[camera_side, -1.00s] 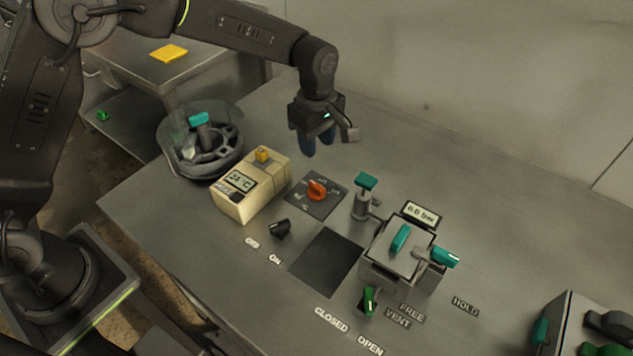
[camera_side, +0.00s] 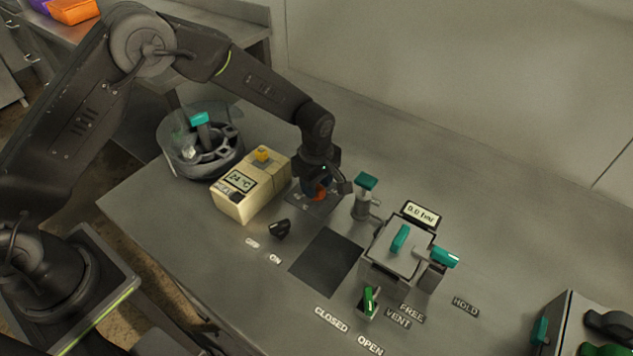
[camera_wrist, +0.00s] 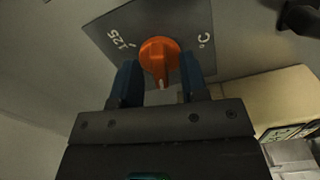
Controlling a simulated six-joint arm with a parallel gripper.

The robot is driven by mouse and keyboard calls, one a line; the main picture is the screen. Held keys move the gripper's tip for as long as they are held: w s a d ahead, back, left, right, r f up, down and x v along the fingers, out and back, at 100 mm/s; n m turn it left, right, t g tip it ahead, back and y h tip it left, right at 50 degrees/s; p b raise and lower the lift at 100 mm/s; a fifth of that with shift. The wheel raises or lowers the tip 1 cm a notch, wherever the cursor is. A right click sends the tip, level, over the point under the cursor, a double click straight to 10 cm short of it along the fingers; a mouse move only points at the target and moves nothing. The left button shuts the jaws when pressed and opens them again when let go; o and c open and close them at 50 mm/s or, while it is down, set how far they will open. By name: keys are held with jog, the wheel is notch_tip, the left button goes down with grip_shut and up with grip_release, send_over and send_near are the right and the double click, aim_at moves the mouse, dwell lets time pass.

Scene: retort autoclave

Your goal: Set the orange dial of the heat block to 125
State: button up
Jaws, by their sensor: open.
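The orange dial (camera_wrist: 158,56) sits on a dark plate (camera_wrist: 194,20) in the wrist view, with a white pointer mark facing my gripper. The number 125 shows on the plate to the left of the dial and a °C mark to the right. My gripper (camera_wrist: 160,80) is open, with one blue fingertip on each side of the dial's near part. I cannot tell whether they touch it. In the side view my gripper (camera_side: 317,190) is down over the dial and hides most of it. The cream heat block (camera_side: 251,187) beside it reads 24 °C.
A teal-topped valve (camera_side: 364,192) stands just right of my gripper. A black switch (camera_side: 279,229) is in front, near the ON label. A round pot (camera_side: 200,145) stands behind left. A metal box with teal handles (camera_side: 395,262) is at right.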

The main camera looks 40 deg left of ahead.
grip_shut()
jog(key=shift+m, duration=0.3)
jog(key=m, duration=1)
jog(key=shift+m, duration=0.3)
jog(key=m, duration=1.3)
jog(key=shift+m, duration=0.3)
dwell(0.4)
